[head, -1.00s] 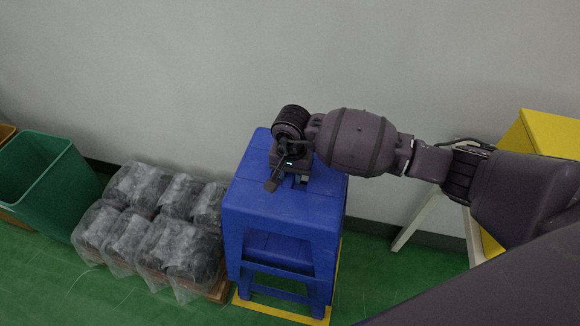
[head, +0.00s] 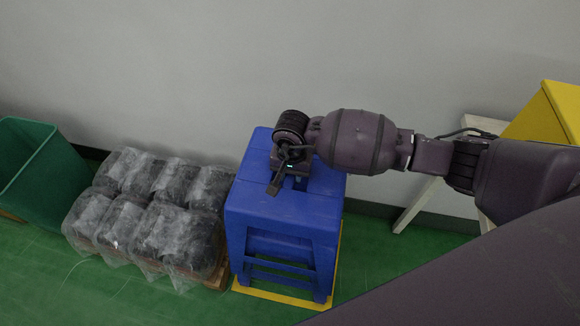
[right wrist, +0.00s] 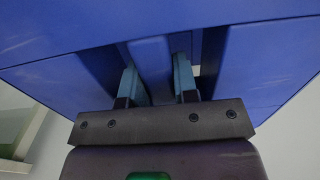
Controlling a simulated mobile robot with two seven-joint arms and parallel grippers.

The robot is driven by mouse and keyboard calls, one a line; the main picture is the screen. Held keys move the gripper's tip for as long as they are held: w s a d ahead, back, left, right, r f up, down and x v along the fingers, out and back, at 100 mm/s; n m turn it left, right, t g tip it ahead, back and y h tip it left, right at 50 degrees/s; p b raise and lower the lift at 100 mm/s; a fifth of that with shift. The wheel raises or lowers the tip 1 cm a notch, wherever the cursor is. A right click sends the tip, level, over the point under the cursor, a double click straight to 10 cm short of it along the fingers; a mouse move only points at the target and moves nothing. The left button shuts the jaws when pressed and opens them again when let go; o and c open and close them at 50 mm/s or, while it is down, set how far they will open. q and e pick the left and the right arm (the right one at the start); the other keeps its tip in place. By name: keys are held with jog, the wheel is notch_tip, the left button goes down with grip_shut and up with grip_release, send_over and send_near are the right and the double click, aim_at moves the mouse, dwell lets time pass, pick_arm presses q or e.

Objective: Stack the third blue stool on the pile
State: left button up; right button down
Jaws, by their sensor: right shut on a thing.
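The blue stool (head: 310,206) stands upright in the middle of the head view, its seat facing up. Through its front opening another blue stool part (head: 278,244) shows, so it sits over a pile, though how many stools are nested is hidden. My right gripper (head: 284,181) is at the seat top, shut on the stool. In the right wrist view its two fingers (right wrist: 157,84) reach into a slot in the blue seat (right wrist: 60,32). My left gripper is not in view.
A yellow square (head: 284,297) marks the floor around the stool's feet. Plastic-wrapped dark bundles (head: 150,215) on a pallet stand close on the left, with a green bin (head: 40,165) beyond. A wall (head: 200,70) is behind. A yellow-topped thing (head: 550,115) and white legs stand at right.

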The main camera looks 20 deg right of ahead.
jog(key=shift+f+b, duration=0.55)
jog(key=shift+f, duration=0.95)
notch_tip(320, 180, down, 2)
jog(key=shift+f+b, duration=0.1)
jog(key=shift+b, duration=0.35)
jog(key=shift+f+b, duration=0.4)
jog(key=shift+f, duration=1.1)
jog(key=c, duration=1)
grip_release()
jog(key=shift+o, duration=1)
jog(key=shift+f, duration=0.1)
